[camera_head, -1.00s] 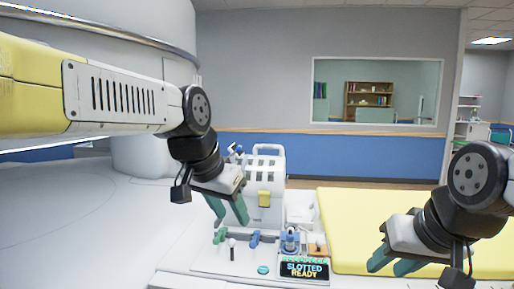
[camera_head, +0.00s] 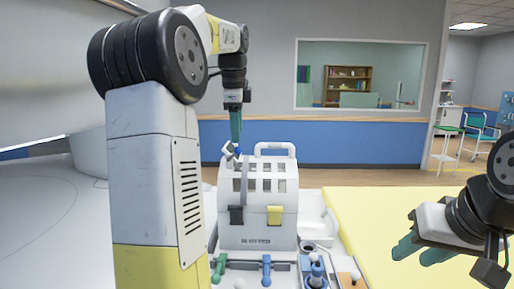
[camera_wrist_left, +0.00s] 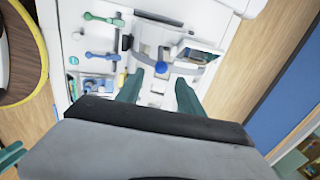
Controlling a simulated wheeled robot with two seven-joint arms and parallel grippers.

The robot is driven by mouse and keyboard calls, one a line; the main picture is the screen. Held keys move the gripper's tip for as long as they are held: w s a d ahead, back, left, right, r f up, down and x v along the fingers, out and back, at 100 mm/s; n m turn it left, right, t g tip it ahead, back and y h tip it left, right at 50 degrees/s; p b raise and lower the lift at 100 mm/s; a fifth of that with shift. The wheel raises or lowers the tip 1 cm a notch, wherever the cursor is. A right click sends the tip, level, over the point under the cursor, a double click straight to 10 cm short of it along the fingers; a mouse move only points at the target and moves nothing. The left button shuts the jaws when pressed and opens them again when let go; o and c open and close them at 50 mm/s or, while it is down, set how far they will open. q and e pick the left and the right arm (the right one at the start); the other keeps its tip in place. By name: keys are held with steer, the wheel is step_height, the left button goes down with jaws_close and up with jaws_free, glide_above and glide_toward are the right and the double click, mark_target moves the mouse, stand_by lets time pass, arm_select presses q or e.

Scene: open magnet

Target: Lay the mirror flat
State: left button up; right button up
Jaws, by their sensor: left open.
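A white slotted head coil (camera_head: 258,205) stands upright on the white bed end in the head view. A small white part with blue ends (camera_head: 231,153), apparently the mirror's mount, tilts up at its top left. My left gripper (camera_head: 236,138) points down just above it. In the left wrist view my open left gripper (camera_wrist_left: 160,78) has a blue knob (camera_wrist_left: 161,67) between or just beyond its fingertips; contact cannot be told. A framed, glassy panel (camera_wrist_left: 200,57), probably the mirror, shows right of the knob. My right gripper (camera_head: 408,255) hangs open and empty over the yellow pad.
The yellow pad (camera_head: 370,215) lies right of the coil. Blue and green levers (camera_head: 266,270) and a blue plug (camera_head: 316,275) stand in front of it. My left arm hides much of the left side.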

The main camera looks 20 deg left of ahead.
mark_target(238, 153)
arm_select(q)
steer(key=x, duration=0.7)
steer(key=shift+w+a+f, duration=0.1)
steer(key=shift+w+f, duration=0.05)
steer(key=shift+f, duration=0.2)
jaws_close()
